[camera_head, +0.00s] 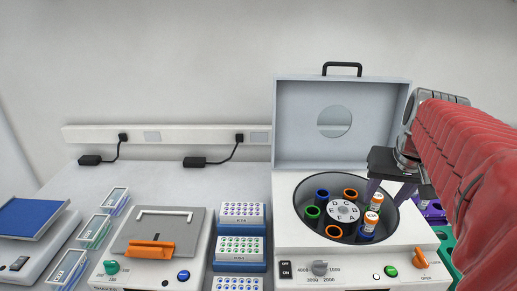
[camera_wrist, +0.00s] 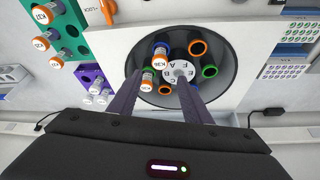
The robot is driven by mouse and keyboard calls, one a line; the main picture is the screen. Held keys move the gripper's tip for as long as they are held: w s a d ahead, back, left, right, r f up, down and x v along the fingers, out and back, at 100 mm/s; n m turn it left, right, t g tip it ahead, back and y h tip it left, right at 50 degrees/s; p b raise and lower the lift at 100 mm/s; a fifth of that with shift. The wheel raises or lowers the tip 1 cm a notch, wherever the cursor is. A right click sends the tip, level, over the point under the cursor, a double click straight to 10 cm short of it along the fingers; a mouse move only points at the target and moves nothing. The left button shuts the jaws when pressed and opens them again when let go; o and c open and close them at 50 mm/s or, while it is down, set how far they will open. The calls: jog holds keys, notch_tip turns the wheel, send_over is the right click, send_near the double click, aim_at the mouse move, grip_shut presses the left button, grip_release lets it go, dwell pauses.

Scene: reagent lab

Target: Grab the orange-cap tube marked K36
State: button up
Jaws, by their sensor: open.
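Two orange-cap tubes stand in the round rotor bowl of the open centrifuge (camera_head: 300,238). In the wrist view the nearer one, at a blue ring, has a label that seems to read K36 (camera_wrist: 160,62); it is probably the lower tube (camera_head: 369,222) in the head view. The other tube (camera_wrist: 147,79) stands close beside it, its label not clearly legible. My gripper (camera_head: 398,190) is open and empty above the right side of the bowl. In the wrist view its purple fingers (camera_wrist: 165,82) are spread, with both tubes between or just beyond them.
The raised centrifuge lid (camera_head: 300,125) stands behind the bowl.

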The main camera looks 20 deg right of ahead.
aim_at(372, 216)
jog(key=x, duration=0.8)
jog(key=shift+x, duration=2.6)
jog(key=shift+s+a, duration=0.1)
jog(key=shift+s, duration=0.1)
jog(key=shift+c, duration=0.7)
jog(key=c, duration=0.9)
jog(key=shift+o, duration=0.2)
notch_tip(372, 216, up, 10)
